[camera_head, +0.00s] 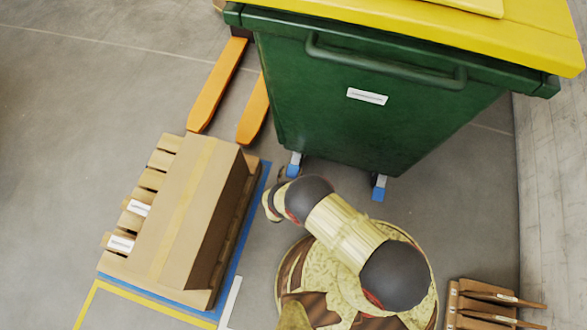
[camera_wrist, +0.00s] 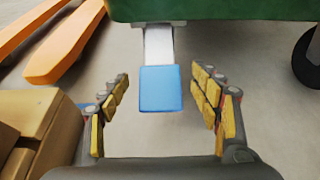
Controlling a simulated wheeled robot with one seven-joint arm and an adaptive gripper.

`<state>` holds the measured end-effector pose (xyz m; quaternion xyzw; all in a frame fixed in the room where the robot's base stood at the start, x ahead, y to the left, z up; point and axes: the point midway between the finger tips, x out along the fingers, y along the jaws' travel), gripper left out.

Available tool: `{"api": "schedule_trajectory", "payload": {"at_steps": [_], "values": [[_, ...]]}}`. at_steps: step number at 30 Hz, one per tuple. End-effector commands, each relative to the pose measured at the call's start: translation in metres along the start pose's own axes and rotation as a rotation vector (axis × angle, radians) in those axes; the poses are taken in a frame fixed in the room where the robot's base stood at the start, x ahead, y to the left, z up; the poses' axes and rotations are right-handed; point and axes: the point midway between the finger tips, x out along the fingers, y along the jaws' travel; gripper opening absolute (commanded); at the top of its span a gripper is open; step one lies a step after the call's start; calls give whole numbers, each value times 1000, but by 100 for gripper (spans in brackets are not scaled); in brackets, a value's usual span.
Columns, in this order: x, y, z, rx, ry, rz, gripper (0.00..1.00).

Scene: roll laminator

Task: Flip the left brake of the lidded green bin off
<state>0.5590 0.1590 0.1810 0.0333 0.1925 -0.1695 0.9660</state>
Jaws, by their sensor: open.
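The green bin (camera_head: 350,105) with a yellow lid (camera_head: 450,25) stands at the top of the head view. Two brake pedals with blue tips show under its near edge, the left brake (camera_head: 293,168) and the right brake (camera_head: 379,188). In the wrist view the left brake (camera_wrist: 160,88) is a grey lever with a blue tip, below the green bin's underside (camera_wrist: 220,10). My gripper (camera_wrist: 163,95) is open, with its yellow-padded fingers on either side of the blue tip and visible gaps on both sides. In the head view my gripper's fingers are mostly hidden by my arm.
A cardboard box (camera_head: 190,210) on a wooden pallet (camera_head: 115,255) stands left of my arm, inside a blue and yellow floor marking. Orange forks (camera_head: 215,85) lie left of the bin. A dark wheel (camera_wrist: 308,58) is at right in the wrist view. Wooden pieces (camera_head: 485,305) stand at lower right.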

Motion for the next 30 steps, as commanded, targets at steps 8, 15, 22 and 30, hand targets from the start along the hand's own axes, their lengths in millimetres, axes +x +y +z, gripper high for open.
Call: {"api": "schedule_trajectory", "payload": {"at_steps": [8, 15, 22, 30], "values": [[35, 0, 0, 3, -1, -2, 64], [39, 0, 1, 0, 0, 0, 64], [39, 0, 1, 1, 0, 0, 57], [39, 0, 1, 1, 0, -1, 42]]}}
